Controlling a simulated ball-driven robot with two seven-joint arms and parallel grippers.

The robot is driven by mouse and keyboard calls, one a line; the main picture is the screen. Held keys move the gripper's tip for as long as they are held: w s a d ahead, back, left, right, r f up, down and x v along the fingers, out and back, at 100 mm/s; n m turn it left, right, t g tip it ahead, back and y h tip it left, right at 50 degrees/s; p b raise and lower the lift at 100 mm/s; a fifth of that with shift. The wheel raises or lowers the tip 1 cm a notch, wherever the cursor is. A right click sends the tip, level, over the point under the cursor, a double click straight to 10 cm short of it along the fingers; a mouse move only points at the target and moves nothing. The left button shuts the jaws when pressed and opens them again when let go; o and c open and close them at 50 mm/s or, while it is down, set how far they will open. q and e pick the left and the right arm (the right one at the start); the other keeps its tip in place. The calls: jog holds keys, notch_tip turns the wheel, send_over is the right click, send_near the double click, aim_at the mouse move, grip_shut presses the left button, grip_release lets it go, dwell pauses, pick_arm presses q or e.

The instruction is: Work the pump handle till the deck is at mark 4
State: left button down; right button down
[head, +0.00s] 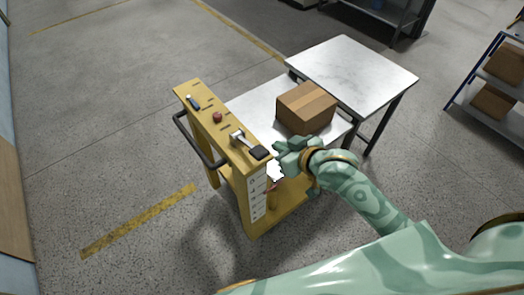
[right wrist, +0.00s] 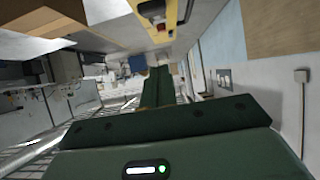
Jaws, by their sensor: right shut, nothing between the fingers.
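The yellow lift cart (head: 205,108) stands in the middle of the head view. What looks like the pump handle (head: 258,152), a metal lever with a black pad, is on top of its near end. My right gripper (head: 280,153) is shut and empty, close beside the pad on its right; I cannot tell if they touch. Its shut fingers show in the right wrist view (right wrist: 158,80). The grey deck (head: 252,100) carries a cardboard box (head: 306,106). A white mark strip (head: 258,198) is on the cart's near face; its figures are too small to read. My left gripper is out of view.
A red knob (head: 217,117) and a small blue-handled lever (head: 193,102) sit on the cart's top. A dark push bar (head: 190,143) is on its left. A pale-topped table (head: 350,70) stands behind the deck. A shelf with boxes (head: 493,100) is at right. Floor at left is clear.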

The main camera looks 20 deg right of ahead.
jog(key=shift+w, duration=0.15)
jog(key=shift+f, duration=0.15)
jog(key=b, duration=0.2)
send_over(263, 153)
jog(key=f, duration=0.2)
jog(key=w+f, duration=0.1)
jog(key=f, duration=0.1)
jog(key=shift+a+f, duration=0.15)
jog(key=shift+f, duration=0.2)
jog(key=shift+s+f, duration=0.2)
jog(key=shift+f, duration=1.05)
jog(key=shift+s+f, duration=0.25)
jog(key=shift+f, duration=0.5)
